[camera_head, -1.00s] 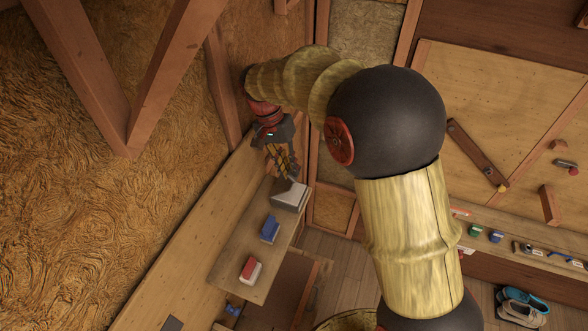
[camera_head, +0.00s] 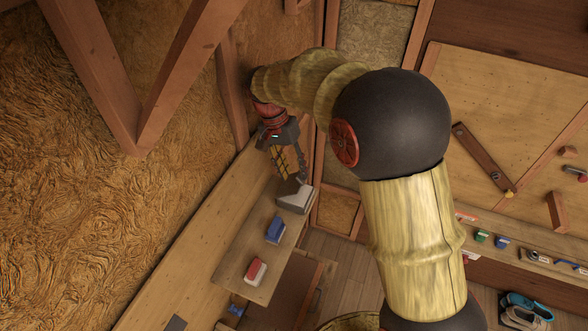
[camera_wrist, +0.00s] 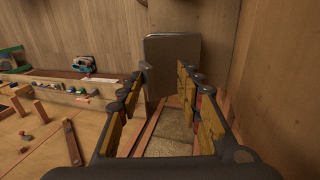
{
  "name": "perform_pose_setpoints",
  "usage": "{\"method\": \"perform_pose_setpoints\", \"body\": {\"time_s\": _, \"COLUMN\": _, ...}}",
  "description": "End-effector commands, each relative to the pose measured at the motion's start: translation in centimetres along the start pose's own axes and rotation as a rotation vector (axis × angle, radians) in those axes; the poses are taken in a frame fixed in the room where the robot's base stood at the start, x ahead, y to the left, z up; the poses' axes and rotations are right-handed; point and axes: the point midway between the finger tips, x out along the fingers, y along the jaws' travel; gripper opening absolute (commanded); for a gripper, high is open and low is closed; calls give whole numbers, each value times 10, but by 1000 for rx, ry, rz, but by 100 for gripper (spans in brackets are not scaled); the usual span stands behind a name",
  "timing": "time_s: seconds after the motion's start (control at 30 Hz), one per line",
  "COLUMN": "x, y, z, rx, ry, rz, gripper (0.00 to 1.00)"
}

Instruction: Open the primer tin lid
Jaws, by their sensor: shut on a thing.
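The primer tin appears to be the grey-white box (camera_head: 296,201) at the far end of the wooden shelf. My gripper (camera_head: 300,182) reaches down to its upper side from the wall side. In the wrist view, a flat grey panel (camera_wrist: 172,55), seemingly the tin's lid, stands between and beyond my fingertips (camera_wrist: 167,76). My fingers are shut on it, spaced apart by its width. The exact contact at the fingertips is small and partly hidden. I cannot tell how far the lid is raised.
A blue block-like item (camera_head: 275,231) and a red-and-white one (camera_head: 256,271) sit on the same shelf (camera_head: 235,262), nearer me. The insulated wall (camera_head: 70,200) runs close along the left. A ledge with small items (camera_head: 520,252) and a pair of shoes (camera_head: 525,308) lie to the right.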

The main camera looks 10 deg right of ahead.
Motion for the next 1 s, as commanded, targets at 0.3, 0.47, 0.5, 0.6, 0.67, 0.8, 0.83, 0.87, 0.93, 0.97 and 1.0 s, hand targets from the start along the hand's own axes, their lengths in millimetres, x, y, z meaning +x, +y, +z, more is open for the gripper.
{"method": "perform_pose_setpoints", "body": {"time_s": 0.3, "x": 1, "y": -1, "z": 1, "rx": 0, "ry": -3, "rz": -2, "gripper": 26}}
{"method": "perform_pose_setpoints", "body": {"time_s": 0.47, "x": -5, "y": 0, "z": 1, "rx": 1, "ry": -1, "rz": -3, "gripper": 26}}
{"method": "perform_pose_setpoints", "body": {"time_s": 0.5, "x": -9, "y": 2, "z": 0, "rx": 1, "ry": -1, "rz": -3, "gripper": 26}}
{"method": "perform_pose_setpoints", "body": {"time_s": 0.6, "x": -25, "y": 6, "z": 0, "rx": 2, "ry": 2, "rz": -5, "gripper": 26}}
{"method": "perform_pose_setpoints", "body": {"time_s": 0.67, "x": -36, "y": 9, "z": 0, "rx": 2, "ry": 3, "rz": -6, "gripper": 26}}
{"method": "perform_pose_setpoints", "body": {"time_s": 0.8, "x": -61, "y": 17, "z": 0, "rx": 1, "ry": 2, "rz": -5, "gripper": 26}}
{"method": "perform_pose_setpoints", "body": {"time_s": 0.83, "x": -66, "y": 18, "z": -1, "rx": 1, "ry": 2, "rz": -5, "gripper": 26}}
{"method": "perform_pose_setpoints", "body": {"time_s": 0.87, "x": -71, "y": 20, "z": 0, "rx": 1, "ry": 1, "rz": -4, "gripper": 26}}
{"method": "perform_pose_setpoints", "body": {"time_s": 0.93, "x": -80, "y": 23, "z": 0, "rx": 1, "ry": 1, "rz": -3, "gripper": 26}}
{"method": "perform_pose_setpoints", "body": {"time_s": 0.97, "x": -83, "y": 24, "z": 0, "rx": 1, "ry": 0, "rz": -3, "gripper": 26}}
{"method": "perform_pose_setpoints", "body": {"time_s": 1.0, "x": -88, "y": 25, "z": 0, "rx": 1, "ry": 1, "rz": -3, "gripper": 26}}
